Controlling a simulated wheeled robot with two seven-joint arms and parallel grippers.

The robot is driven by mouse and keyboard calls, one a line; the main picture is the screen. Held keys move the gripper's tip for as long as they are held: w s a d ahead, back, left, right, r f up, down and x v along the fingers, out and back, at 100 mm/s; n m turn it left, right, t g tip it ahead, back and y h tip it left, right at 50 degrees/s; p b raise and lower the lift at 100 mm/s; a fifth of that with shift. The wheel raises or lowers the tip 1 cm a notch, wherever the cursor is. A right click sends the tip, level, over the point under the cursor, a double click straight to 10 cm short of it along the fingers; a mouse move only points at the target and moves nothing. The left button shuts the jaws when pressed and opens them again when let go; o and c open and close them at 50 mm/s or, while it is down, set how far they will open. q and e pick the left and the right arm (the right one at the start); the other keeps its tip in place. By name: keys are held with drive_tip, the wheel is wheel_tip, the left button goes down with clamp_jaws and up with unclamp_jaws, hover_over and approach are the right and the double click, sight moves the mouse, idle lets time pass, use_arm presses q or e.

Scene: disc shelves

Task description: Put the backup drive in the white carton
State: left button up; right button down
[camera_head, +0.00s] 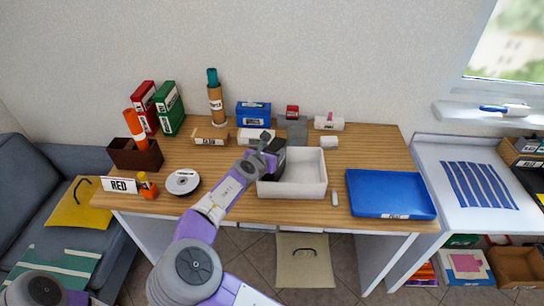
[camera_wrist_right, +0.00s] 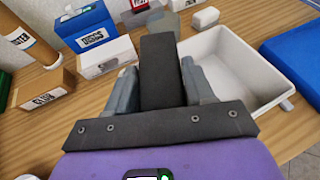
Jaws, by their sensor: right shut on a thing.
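My right gripper (camera_head: 267,152) is shut on a dark grey block, which I take to be the backup drive (camera_wrist_right: 160,70); the drive stands up between the two grey fingers in the right wrist view. In the head view the drive (camera_head: 278,150) shows at the left rear corner of the white carton (camera_head: 292,189), and the gripper hides part of that corner. The carton is open and looks empty in its visible part. In the right wrist view the carton (camera_wrist_right: 268,97) lies just right of the drive. My left gripper is out of view.
A blue tray (camera_head: 390,193) lies right of the carton, with a small white item (camera_head: 335,198) between. Behind stand a blue box (camera_head: 253,113), a white labelled box (camera_head: 253,136) and a grey item (camera_head: 293,127). A disc spindle (camera_head: 182,182) is at the left.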

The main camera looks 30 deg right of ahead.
drive_tip(key=shift+w+f, duration=0.1)
drive_tip(key=shift+f, duration=0.25)
drive_tip(key=shift+f, duration=0.2)
drive_tip(key=shift+c, duration=2.1)
unclamp_jaws()
drive_tip(key=shift+r, duration=0.2)
drive_tip(key=p+v, duration=0.3)
drive_tip(key=v, duration=0.9)
